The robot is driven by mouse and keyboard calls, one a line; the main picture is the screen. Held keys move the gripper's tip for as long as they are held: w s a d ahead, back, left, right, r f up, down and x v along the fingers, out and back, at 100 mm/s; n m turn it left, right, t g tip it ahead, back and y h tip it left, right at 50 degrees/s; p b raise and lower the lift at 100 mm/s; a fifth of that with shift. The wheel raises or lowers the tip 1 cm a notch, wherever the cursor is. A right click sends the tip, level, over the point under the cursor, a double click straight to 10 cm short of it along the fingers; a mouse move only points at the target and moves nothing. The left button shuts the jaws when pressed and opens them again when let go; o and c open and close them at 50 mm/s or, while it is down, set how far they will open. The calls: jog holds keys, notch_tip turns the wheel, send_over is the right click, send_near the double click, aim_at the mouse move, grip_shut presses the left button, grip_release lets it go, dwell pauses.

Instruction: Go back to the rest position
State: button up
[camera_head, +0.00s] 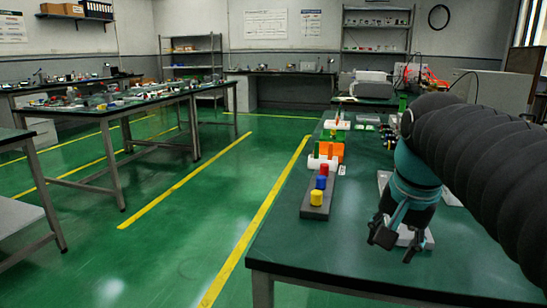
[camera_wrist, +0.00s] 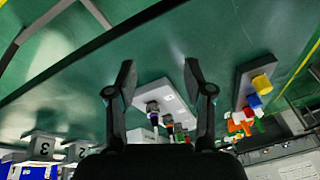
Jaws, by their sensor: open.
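My gripper (camera_head: 396,248) hangs from my arm on the right, above the near part of the green workbench (camera_head: 300,262). In the wrist view my gripper (camera_wrist: 158,70) has its two black fingers spread apart with nothing between them. A pale plate (camera_wrist: 152,90) with several small connectors shows beyond the fingers. In the head view this pale plate (camera_head: 429,241) is mostly hidden behind my gripper.
A dark block (camera_head: 316,211) with yellow, blue and red cylinders stands left of my gripper. An orange part (camera_head: 333,151) and white holders stand farther back. Numbered grey blocks (camera_wrist: 42,146) show lower left in the wrist view. The bench's front left corner is clear.

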jog(key=s+a+f+n+t, duration=0.1)
jog(key=s+a+f+n, duration=0.1)
jog(key=s+f+n, duration=0.2)
jog(key=s+a+f+n+t, duration=0.1)
jog(key=s+a+f+n, duration=0.1)
jog(key=s+f, duration=0.3)
notch_tip(320, 180, down, 5)
jog(key=shift+s+r+n, duration=0.15)
jog(key=shift+s+n, duration=0.1)
jog(key=shift+n, duration=0.65)
jog(key=shift+a, duration=0.1)
